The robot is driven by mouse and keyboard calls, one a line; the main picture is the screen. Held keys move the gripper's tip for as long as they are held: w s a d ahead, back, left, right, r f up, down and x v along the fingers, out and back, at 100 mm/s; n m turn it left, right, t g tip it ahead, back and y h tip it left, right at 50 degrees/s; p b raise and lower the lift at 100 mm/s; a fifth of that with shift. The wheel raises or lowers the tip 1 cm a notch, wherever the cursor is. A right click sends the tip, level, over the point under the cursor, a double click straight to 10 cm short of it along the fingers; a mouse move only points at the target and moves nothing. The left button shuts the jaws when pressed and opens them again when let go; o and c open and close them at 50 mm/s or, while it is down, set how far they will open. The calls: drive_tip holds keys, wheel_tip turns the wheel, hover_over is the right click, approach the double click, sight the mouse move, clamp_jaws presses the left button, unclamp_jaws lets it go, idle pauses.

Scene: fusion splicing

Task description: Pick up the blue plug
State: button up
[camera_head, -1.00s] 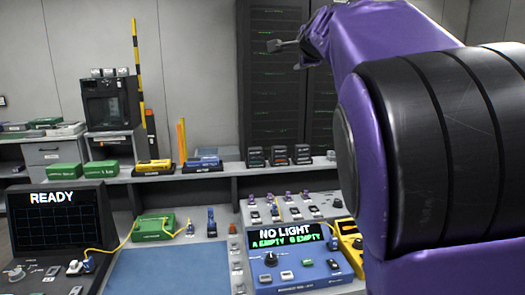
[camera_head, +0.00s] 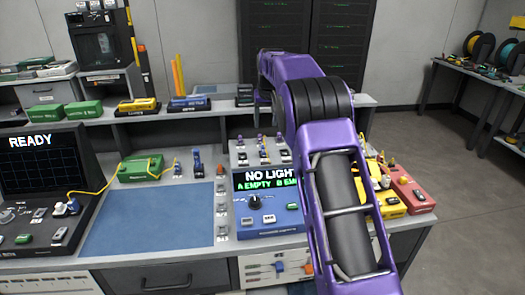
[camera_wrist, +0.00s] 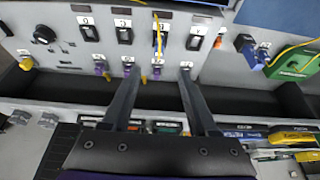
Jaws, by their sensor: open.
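The blue plug (camera_head: 196,161) stands upright on the grey bench behind the blue mat, to the right of the green box (camera_head: 141,168). In the wrist view the blue plug (camera_wrist: 244,42) is at the upper right, beside the green box (camera_wrist: 293,63). My gripper (camera_wrist: 158,74) is open and empty. Its two fingers reach over a grey panel with switches and a row of small purple plugs (camera_wrist: 101,68), and the blue plug lies to their right, apart from them. In the head view my arm hides the gripper.
The blue mat (camera_head: 150,218) lies clear in front. A blue console (camera_head: 265,215) reading "NO LIGHT" stands right of it, partly behind my arm. Yellow (camera_head: 389,200) and red (camera_head: 410,190) units stand farther right.

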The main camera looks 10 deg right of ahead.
sight(264, 146)
drive_tip(key=x, duration=1.3)
drive_tip(key=shift+r, duration=0.1)
clamp_jaws()
